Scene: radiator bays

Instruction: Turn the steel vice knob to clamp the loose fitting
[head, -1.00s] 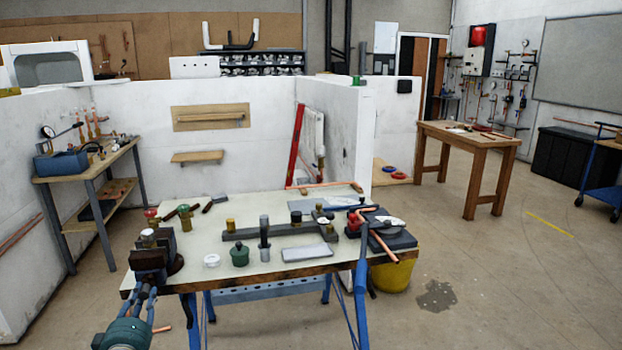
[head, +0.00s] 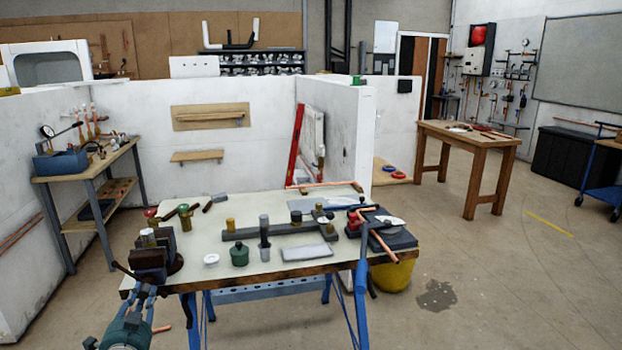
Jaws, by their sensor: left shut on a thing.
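The dark vice (head: 150,262) stands at the front left corner of the pale workbench (head: 205,275). A small fitting with a light top (head: 148,238) stands upright between its jaws; I cannot tell how tightly it sits. My left gripper (head: 145,291) reaches up from the bottom left to the near side of the vice. Its blue-grey fingers are shut on the vice knob, which they mostly hide. A dark handle bar (head: 126,272) sticks out to the left, tilted up at its outer end. My right gripper is not in view.
Close to the vice are a white ring (head: 211,260), a green-lidded pot (head: 240,256) and an upright dark tool (head: 264,240). A grey plate (head: 307,252) and a copper pipe (head: 384,247) lie further right. White partition walls enclose the back and left.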

